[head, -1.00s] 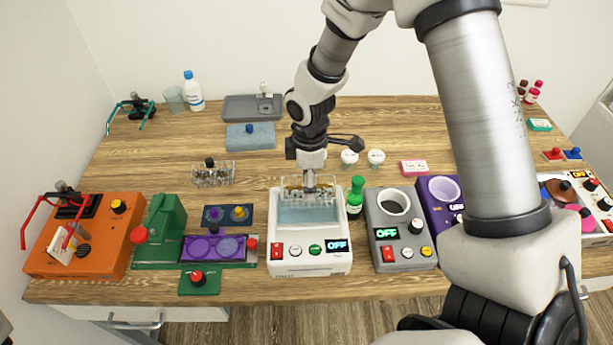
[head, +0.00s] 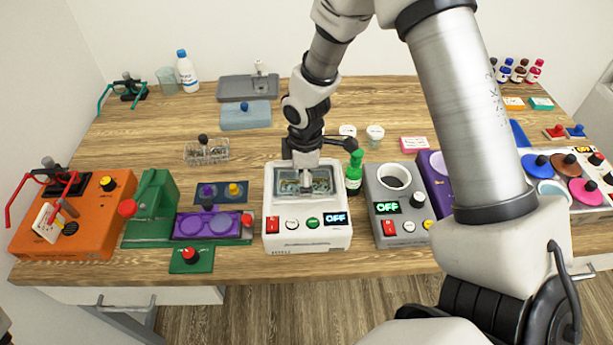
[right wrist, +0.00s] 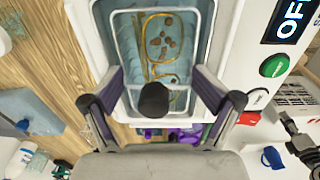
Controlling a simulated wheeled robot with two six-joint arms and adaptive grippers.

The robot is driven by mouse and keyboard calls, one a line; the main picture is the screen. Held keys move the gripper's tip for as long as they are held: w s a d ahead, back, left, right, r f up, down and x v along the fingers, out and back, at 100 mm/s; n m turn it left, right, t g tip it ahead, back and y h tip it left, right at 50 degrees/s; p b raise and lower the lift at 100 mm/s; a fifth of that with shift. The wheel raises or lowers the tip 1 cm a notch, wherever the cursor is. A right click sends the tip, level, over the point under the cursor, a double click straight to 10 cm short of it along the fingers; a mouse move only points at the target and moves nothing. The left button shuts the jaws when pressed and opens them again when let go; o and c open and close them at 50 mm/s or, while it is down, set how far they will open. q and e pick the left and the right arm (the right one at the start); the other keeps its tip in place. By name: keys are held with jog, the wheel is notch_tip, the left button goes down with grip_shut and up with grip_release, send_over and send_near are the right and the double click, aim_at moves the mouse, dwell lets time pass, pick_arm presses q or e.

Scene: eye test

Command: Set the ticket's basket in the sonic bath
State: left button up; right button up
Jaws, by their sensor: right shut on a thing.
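A second clear basket (head: 206,152) with a dark knob stands on the table left of the bath.
A green bottle (head: 354,174) stands close to the bath's right side, beside a grey unit (head: 388,209) reading OFF. A purple tray (head: 202,228) and a green press (head: 152,205) are to the left.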

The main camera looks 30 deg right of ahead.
jog(key=shift+o, duration=1.2)
jog(key=shift+s+f, duration=0.2)
jog(key=shift+f, duration=0.5)
jog(key=shift+w+r+p, duration=0.1)
jog(key=shift+w+p, duration=0.05)
jog(key=shift+p, duration=0.5)
jog(key=o, duration=1.4)
jog(key=shift+w, duration=0.1)
jog(key=shift+c, duration=0.2)
